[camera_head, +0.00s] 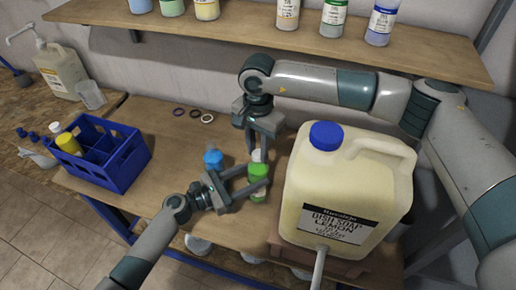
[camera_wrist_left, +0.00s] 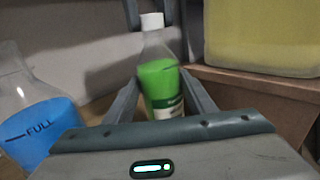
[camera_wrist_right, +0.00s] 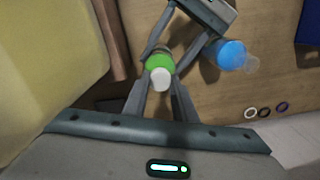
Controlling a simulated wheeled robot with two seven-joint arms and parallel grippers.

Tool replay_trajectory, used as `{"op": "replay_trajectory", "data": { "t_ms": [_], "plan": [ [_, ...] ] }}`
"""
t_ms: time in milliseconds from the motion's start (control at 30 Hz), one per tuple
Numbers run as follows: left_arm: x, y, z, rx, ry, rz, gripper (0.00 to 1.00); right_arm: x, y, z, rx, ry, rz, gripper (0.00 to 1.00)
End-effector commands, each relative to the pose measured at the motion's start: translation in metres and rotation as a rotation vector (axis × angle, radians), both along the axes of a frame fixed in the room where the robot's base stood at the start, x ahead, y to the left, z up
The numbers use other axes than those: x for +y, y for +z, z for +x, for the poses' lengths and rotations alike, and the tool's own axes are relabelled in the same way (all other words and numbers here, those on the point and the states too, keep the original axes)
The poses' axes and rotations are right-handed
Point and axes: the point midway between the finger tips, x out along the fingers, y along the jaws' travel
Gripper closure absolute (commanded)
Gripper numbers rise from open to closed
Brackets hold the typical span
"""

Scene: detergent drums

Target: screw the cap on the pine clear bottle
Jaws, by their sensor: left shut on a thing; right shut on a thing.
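The green bottle (camera_head: 258,171), taken as the pine clear bottle though its label is unreadable, stands upright on the workbench. It is clear with green liquid in the left wrist view (camera_wrist_left: 160,85). A white cap (camera_wrist_left: 152,20) sits on its neck; how tightly, I cannot tell. My left gripper (camera_head: 262,187) is shut around the bottle's body from the left. My right gripper (camera_head: 258,153) comes down from above, shut with its fingers on either side of the cap, which shows from above in the right wrist view (camera_wrist_right: 160,78).
A blue-filled bottle (camera_head: 213,159) stands close left of the green one. A large dish soap jug (camera_head: 345,190) on a wooden stand is close on the right. A blue crate (camera_head: 115,170) stands left; several rings (camera_head: 194,113) lie behind. A shelf (camera_head: 270,38) hangs above.

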Motion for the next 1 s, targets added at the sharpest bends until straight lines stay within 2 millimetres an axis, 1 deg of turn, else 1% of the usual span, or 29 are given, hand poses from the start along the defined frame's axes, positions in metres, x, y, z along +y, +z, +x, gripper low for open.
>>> {"op": "replay_trajectory", "data": {
  "t_ms": [100,167,467,500,533,567,867,1000],
  "plan": [
    [0.0003,-0.0003,0.0001,0.000,0.001,0.000,1.00,-0.0002,-0.0003,-0.0002,0.001,-0.104,-0.001,1.00],
    [0.0003,-0.0003,0.0001,0.000,0.001,0.000,1.00,-0.0002,-0.0003,-0.0002,0.001,-0.130,-0.001,1.00],
    [0.0003,-0.0003,0.0002,0.000,0.001,0.000,1.00,-0.0002,-0.0002,-0.0002,0.001,-0.138,-0.001,1.00],
    [0.0003,-0.0003,0.0002,0.000,0.001,0.000,1.00,-0.0002,-0.0002,-0.0002,0.001,-0.138,-0.001,0.66],
    [0.0003,-0.0003,0.0002,0.000,0.001,0.000,1.00,-0.0002,-0.0002,-0.0002,0.001,-0.138,-0.001,0.58],
    [0.0003,-0.0003,0.0002,0.000,0.001,0.001,1.00,-0.0002,-0.0002,-0.0002,0.001,-0.138,-0.001,0.56],
    [0.0003,-0.0002,0.0001,0.000,0.001,0.000,1.00,-0.0001,0.0009,0.0000,0.000,-0.137,0.000,0.56],
    [0.0003,-0.0002,0.0001,0.000,0.001,0.000,1.00,0.0000,0.0091,0.0005,-0.001,-0.137,0.000,0.56]
  ]
}}
